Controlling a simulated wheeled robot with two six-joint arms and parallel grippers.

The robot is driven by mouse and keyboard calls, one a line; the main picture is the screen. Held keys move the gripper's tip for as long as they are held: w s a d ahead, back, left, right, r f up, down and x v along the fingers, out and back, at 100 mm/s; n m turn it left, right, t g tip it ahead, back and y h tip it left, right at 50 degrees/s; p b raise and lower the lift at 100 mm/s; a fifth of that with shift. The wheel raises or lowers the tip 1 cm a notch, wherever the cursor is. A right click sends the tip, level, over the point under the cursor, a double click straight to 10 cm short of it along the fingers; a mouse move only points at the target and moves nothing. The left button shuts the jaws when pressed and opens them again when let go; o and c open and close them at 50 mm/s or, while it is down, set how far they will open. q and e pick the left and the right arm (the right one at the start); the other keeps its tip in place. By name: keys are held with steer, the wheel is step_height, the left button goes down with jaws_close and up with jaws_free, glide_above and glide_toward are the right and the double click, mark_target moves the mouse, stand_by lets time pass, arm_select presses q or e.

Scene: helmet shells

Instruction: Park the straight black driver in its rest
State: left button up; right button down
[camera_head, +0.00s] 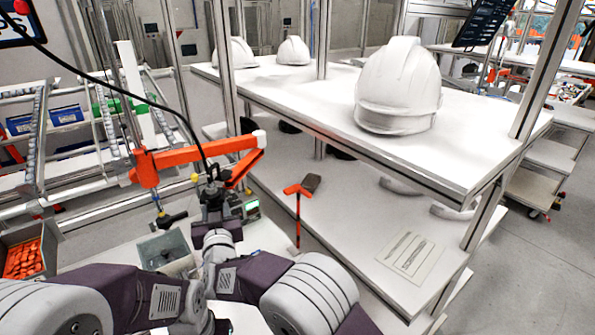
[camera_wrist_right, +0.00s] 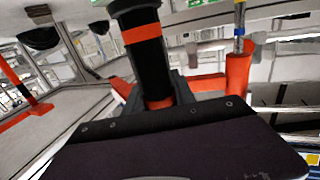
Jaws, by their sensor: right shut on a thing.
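The straight black driver (camera_wrist_right: 150,70), a black cylinder with orange bands, stands between my right gripper's jaws in the right wrist view. My right gripper (camera_head: 213,198) is shut on it in the head view, beside the orange jointed arm (camera_head: 200,153). A black cable runs up from there. The driver's lower end and tip are hidden by the gripper. I cannot tell which part is its rest. My left arm (camera_head: 150,295) comes in at the lower left; its gripper is not visible.
White helmets (camera_head: 399,85) stand on the upper shelf (camera_head: 300,100).

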mark_target(209, 169)
step_height(209, 169, up, 11)
steer(key=p, duration=0.9)
steer(key=shift+r, duration=0.1)
steer(key=shift+d+f+b, duration=0.25)
steer(key=shift+d+b, duration=0.15)
steer(key=shift+b, duration=0.25)
steer(key=d+b, duration=0.4)
steer(key=d, duration=0.4)
steer(key=shift+w+d+b, duration=0.25)
steer(key=shift+d+b, duration=0.15)
steer(key=shift+d, duration=0.1)
